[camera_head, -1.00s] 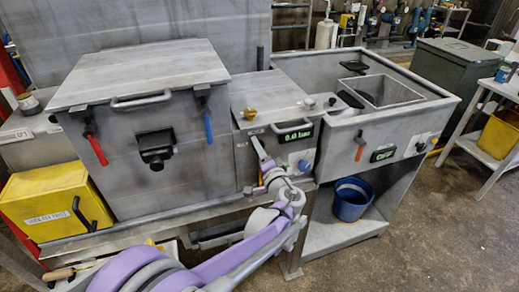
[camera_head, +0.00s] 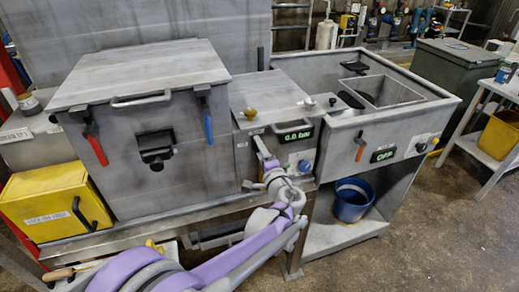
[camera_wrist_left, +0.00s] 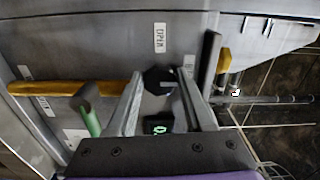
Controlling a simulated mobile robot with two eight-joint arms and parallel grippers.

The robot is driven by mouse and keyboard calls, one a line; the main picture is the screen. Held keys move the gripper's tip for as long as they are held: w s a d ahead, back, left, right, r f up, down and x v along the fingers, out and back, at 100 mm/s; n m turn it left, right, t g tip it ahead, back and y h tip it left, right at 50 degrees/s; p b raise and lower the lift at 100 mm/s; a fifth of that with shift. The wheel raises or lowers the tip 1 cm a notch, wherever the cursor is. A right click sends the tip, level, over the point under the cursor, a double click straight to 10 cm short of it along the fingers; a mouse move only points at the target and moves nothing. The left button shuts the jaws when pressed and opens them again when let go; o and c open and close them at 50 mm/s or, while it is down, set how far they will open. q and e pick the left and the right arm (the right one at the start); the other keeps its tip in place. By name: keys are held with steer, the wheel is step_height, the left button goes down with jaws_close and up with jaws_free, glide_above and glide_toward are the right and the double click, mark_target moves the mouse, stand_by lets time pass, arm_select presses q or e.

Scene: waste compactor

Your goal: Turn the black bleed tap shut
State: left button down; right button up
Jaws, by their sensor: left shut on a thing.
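The black bleed tap (camera_wrist_left: 158,78) shows in the left wrist view as a dark round knob with a pale mark on it. It sits between the two fingers of my left gripper (camera_wrist_left: 161,90), which is shut on it. A white label (camera_wrist_left: 160,38) stands beside the knob. In the head view my left gripper (camera_head: 259,145) reaches the front of the middle steel unit (camera_head: 268,95), left of its lit green display (camera_head: 296,135). There the gripper hides the tap. My right gripper is in neither view.
A large steel box (camera_head: 150,125) with red and blue handles stands left of the unit. A steel sink (camera_head: 385,90) with an orange lever (camera_head: 359,146) stands to the right. A blue bucket (camera_head: 352,200) is on the shelf below. A yellow box (camera_head: 55,200) stands far left.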

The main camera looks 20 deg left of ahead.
arm_select(q)
steer(key=shift+c, duration=1.7)
jaws_free()
steer(key=v, duration=1.1)
steer(key=shift+b, duration=0.3)
steer(key=shift+w, duration=0.1)
steer(key=s+a+f+n+g+h+p, duration=0.2)
steer(key=s+a+f+n+g, duration=0.15)
steer(key=s+a, duration=0.3)
steer(key=s+a+f+n+g+h+p, duration=0.1)
steer(key=s+a+f+n+g, duration=0.1)
steer(key=s+a+g, duration=0.4)
steer(key=s+d+f+n+h+p, duration=0.1)
steer(key=s+d+f+n+h, duration=0.1)
steer(key=s, duration=0.5)
steer(key=s+d+f+n+h+p, duration=0.1)
steer(key=s+d+f+n+h, duration=0.1)
steer(key=s+d+h, duration=0.2)
steer(key=s+h, duration=0.1)
steer(key=s, duration=0.2)
steer(key=shift+s+d+n, duration=0.15)
steer(key=shift+d+n, duration=0.05)
steer(key=shift+n, duration=0.15)
